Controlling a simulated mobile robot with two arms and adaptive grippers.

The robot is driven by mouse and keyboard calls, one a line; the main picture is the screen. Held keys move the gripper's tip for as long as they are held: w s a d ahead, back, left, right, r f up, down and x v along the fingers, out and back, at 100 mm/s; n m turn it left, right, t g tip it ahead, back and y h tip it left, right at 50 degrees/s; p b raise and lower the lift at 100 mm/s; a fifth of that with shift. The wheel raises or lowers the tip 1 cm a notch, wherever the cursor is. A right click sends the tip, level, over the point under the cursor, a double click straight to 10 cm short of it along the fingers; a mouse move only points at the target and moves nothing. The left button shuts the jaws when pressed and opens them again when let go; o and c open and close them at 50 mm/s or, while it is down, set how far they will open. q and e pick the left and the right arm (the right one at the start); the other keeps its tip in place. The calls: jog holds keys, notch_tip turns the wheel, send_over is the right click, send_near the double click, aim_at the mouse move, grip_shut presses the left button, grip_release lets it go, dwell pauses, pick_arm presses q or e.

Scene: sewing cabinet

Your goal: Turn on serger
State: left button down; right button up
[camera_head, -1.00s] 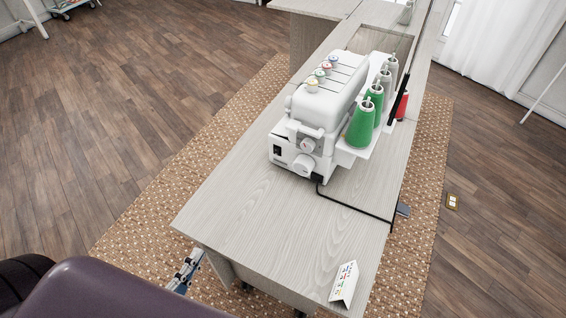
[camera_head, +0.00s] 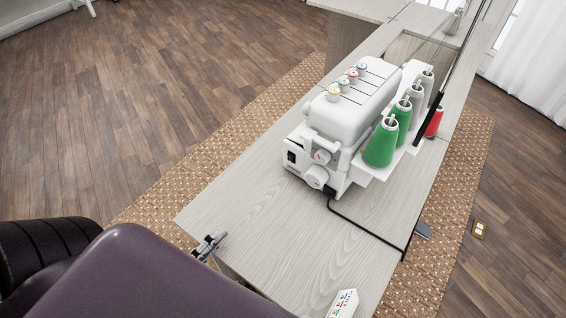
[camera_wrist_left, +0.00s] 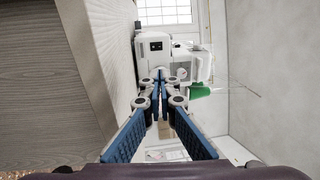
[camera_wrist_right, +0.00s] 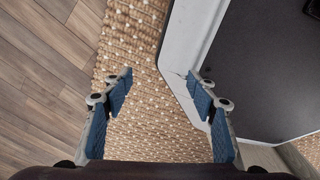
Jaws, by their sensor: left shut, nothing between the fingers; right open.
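The white serger (camera_head: 345,115) stands on the pale wooden table, with several thread cones at its side. A small black switch (camera_head: 291,157) is on its near end face. My left gripper (camera_head: 212,243) is at the table's left edge, clear of the serger. In the left wrist view, the left gripper (camera_wrist_left: 159,76) is shut with nothing in it, its tips pointing toward the serger (camera_wrist_left: 190,62) and overlapping it below the black switch (camera_wrist_left: 155,46). My right gripper (camera_wrist_right: 158,78) is open and empty over the rug beside the table; it is out of the head view.
A small folded card (camera_head: 343,304) stands near the front edge. A patterned rug (camera_head: 150,205) and wooden floor surround the table.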

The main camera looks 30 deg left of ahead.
pick_arm(q)
jog(key=shift+w+d+r, duration=0.1)
jog(key=shift+w+r, duration=0.05)
jog(key=shift+w, duration=0.3)
jog(key=p, duration=0.2)
send_near(289, 156)
jog(key=p+x, duration=0.3)
jog(key=x, duration=0.2)
jog(key=shift+w+d, duration=0.2)
jog(key=shift+w, duration=0.15)
jog(key=shift+w+d+p, duration=0.15)
jog(key=shift+w+p, duration=0.15)
jog(key=shift+w, duration=0.35)
pick_arm(e)
jog(key=shift+w+r, duration=0.2)
jog(key=shift+r, duration=0.75)
jog(key=shift+w+r, duration=0.2)
jog(key=shift+r, duration=0.75)
jog(key=shift+w+r, duration=0.2)
jog(key=shift+r, duration=0.75)
pick_arm(q)
jog(key=shift+w+r, duration=0.25)
jog(key=shift+w, duration=0.05)
pick_arm(e)
jog(key=shift+s+a+r, duration=0.1)
jog(key=shift+s, duration=0.05)
